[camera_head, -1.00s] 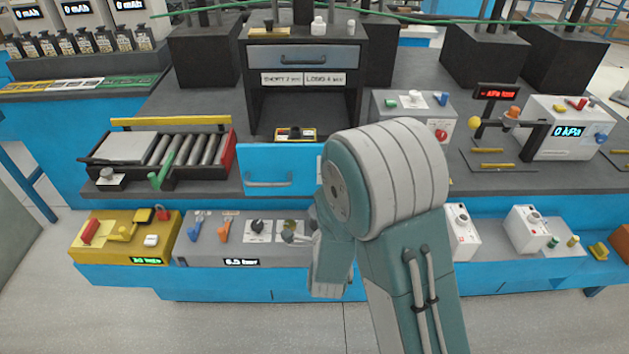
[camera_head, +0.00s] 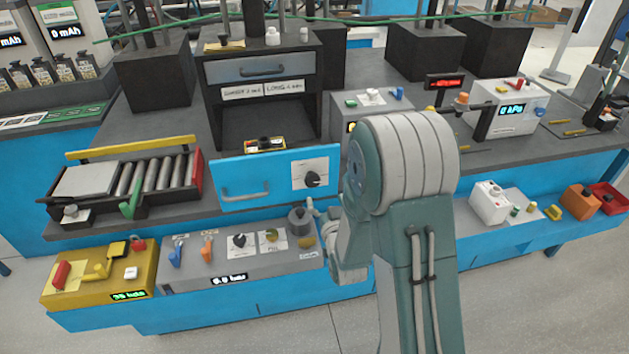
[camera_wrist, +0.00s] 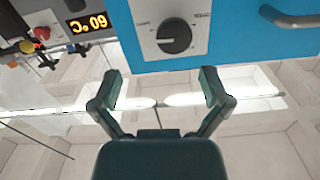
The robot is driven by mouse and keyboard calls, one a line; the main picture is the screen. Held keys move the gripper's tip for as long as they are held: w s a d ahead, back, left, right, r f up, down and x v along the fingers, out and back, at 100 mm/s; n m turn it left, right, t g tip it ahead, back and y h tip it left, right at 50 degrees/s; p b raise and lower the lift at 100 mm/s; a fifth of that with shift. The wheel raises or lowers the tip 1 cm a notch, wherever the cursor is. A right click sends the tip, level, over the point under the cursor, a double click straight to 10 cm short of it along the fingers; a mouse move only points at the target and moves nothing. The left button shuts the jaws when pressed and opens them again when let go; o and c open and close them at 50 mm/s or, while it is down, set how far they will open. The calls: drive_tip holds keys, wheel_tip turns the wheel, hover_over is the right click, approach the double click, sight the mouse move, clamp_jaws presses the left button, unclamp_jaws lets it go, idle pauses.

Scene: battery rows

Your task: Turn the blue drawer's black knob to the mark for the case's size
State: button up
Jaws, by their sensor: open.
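The blue drawer (camera_head: 234,174) faces me below the dark cabinet, with a bar handle on its left. Its black knob (camera_head: 312,179) sits on a white plate with marks at the drawer's right; the mark lettering is too small to read. The knob also shows upside down in the wrist view (camera_wrist: 173,37), near the top. My gripper (camera_wrist: 160,92) is open and empty, with both fingers apart from the knob.
The cabinet carries two labels (camera_head: 262,90), seemingly a short and a long size. Below the drawer is a grey panel (camera_head: 190,279) with coloured levers and knobs. A yellow box (camera_head: 76,292) stands at its left. A roller tray (camera_head: 60,205) stands left of the drawer.

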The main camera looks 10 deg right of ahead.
sight(312, 183)
drive_tip(key=w+a, duration=0.1)
drive_tip(key=w, duration=0.1)
drive_tip(key=w+a, duration=0.1)
drive_tip(key=w, duration=0.4)
drive_tip(key=shift+a, duration=0.4)
drive_tip(key=shift+w+d, duration=0.15)
drive_tip(key=shift+w, duration=0.05)
drive_tip(key=shift+w+d, duration=0.1)
drive_tip(key=shift+d, duration=0.7)
drive_tip(key=shift+a, duration=0.2)
drive_tip(key=c, duration=0.8)
drive_tip(key=shift+a, duration=0.2)
drive_tip(key=c, duration=0.4)
drive_tip(key=shift+o, duration=0.2)
drive_tip(key=shift+a, duration=0.15)
